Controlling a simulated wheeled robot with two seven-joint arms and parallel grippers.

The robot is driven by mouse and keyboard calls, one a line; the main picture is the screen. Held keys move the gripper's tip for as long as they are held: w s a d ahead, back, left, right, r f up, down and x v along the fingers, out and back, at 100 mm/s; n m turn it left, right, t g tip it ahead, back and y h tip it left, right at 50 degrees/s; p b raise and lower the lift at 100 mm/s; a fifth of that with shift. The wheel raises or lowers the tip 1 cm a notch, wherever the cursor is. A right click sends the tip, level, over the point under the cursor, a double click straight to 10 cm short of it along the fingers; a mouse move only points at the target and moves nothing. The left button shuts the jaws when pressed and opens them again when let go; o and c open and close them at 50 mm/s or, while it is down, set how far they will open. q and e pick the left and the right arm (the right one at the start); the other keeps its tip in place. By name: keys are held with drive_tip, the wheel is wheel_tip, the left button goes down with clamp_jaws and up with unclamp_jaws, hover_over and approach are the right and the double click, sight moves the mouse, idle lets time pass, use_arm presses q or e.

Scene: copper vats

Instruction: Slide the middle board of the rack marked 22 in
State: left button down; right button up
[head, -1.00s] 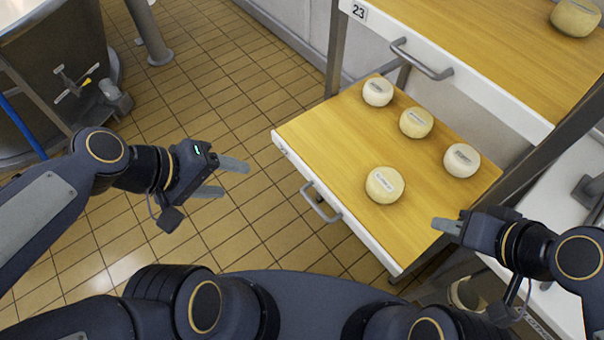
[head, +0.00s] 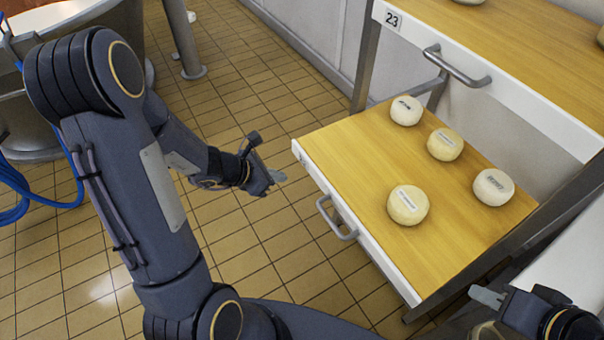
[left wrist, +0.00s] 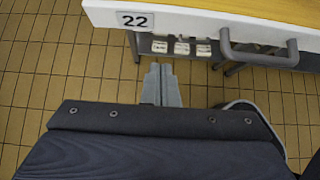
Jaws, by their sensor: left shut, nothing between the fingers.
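The pulled-out board (head: 370,190) is a wooden shelf with a white front edge, and it sticks out toward me. Its plate marked 22 (left wrist: 134,20) shows in the left wrist view. A grey bar handle (head: 338,218) is on its front; it also shows in the left wrist view (left wrist: 258,55). My left gripper (head: 279,177) is shut and empty, in front of the board's left end and apart from the handle. Its closed fingers show in the left wrist view (left wrist: 162,85). My right gripper (head: 488,297) is near the board's right front corner; its finger gap is not clear.
Several pale cheese wheels, one at the front (head: 408,205), sit on the board. A board marked 23 (head: 480,62) with its own handle (head: 455,66) is above. A metal vat (head: 30,115) and blue hoses (head: 40,200) are at left. Tiled floor before the rack is clear.

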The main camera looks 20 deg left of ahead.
sight(311, 172)
use_arm(q)
drive_tip(key=w+d+f, duration=0.1)
drive_tip(key=w, duration=0.1)
drive_tip(key=w+d+f, duration=0.1)
drive_tip(key=d, duration=0.1)
drive_tip(key=w+d, duration=0.1)
drive_tip(key=w, duration=0.1)
drive_tip(key=shift+w+d+f, duration=0.2)
drive_tip(key=shift+w+f, duration=0.1)
drive_tip(key=shift+f, duration=0.1)
use_arm(e)
drive_tip(key=shift+f, duration=0.1)
use_arm(q)
drive_tip(key=shift+w, duration=0.1)
